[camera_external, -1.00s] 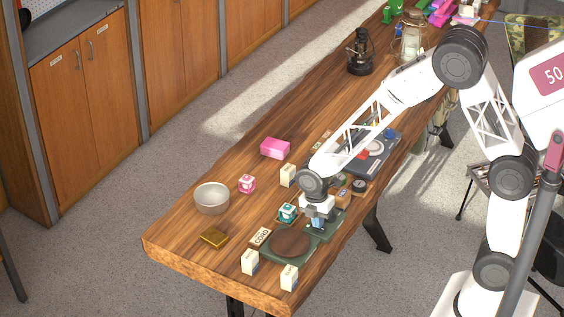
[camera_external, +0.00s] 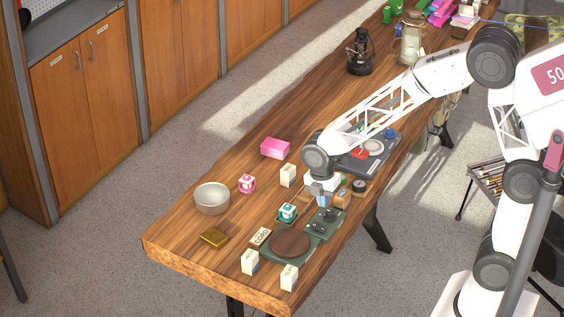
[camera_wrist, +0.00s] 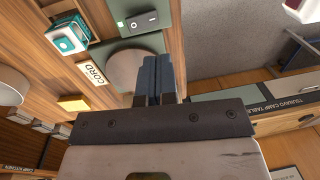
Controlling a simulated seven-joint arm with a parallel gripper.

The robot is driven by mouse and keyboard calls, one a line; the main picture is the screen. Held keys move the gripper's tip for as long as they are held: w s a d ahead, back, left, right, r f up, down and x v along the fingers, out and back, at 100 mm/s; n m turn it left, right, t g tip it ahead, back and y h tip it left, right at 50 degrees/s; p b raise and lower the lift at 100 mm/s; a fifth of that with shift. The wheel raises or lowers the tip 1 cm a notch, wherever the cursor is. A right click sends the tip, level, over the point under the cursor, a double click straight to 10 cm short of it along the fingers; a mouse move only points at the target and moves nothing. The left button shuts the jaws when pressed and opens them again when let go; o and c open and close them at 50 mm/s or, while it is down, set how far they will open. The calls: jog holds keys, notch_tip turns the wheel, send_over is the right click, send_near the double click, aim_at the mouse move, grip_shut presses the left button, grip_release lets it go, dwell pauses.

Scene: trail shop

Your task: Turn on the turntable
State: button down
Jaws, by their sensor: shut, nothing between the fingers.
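The turntable (camera_external: 290,243) has a green base and a brown round platter, near the table's front end. Its green control panel (camera_external: 325,223) with dark controls adjoins the platter's upper right side. In the wrist view the platter (camera_wrist: 122,68) is partly hidden behind my fingers, and the panel (camera_wrist: 143,21) shows a dark switch plate and a small pale-green spot. I cannot read the switch position for certain. My gripper (camera_external: 322,203) is shut and empty, above and just beyond the panel, apparently clear of it. Its closed fingers also show in the wrist view (camera_wrist: 160,76).
A teal-and-white box (camera_external: 287,212) and a CORD block (camera_external: 260,238) sit left of the turntable. White cartons (camera_external: 250,262) stand at its front. A dark device (camera_external: 368,155) sits behind my gripper.

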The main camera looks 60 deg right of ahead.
jog(key=shift+s+r, duration=0.2)
jog(key=shift+r, duration=1)
jog(key=shift+s+r, duration=0.15)
jog(key=shift+r, duration=1)
jog(key=s+d+r+m+t, duration=0.1)
jog(key=s+r+m, duration=0.3)
jog(key=s, duration=0.5)
jog(key=s+d+r+m+t, duration=0.1)
jog(key=s+d+r+m, duration=0.1)
jog(key=s+r+m, duration=0.3)
jog(key=s+d+r+m+t, duration=0.1)
jog(key=s+r+m, duration=0.3)
jog(key=s+m, duration=0.5)
jog(key=shift+s+d+r+t, duration=0.3)
jog(key=shift+s+d+t, duration=0.15)
jog(key=shift+s, duration=1.75)
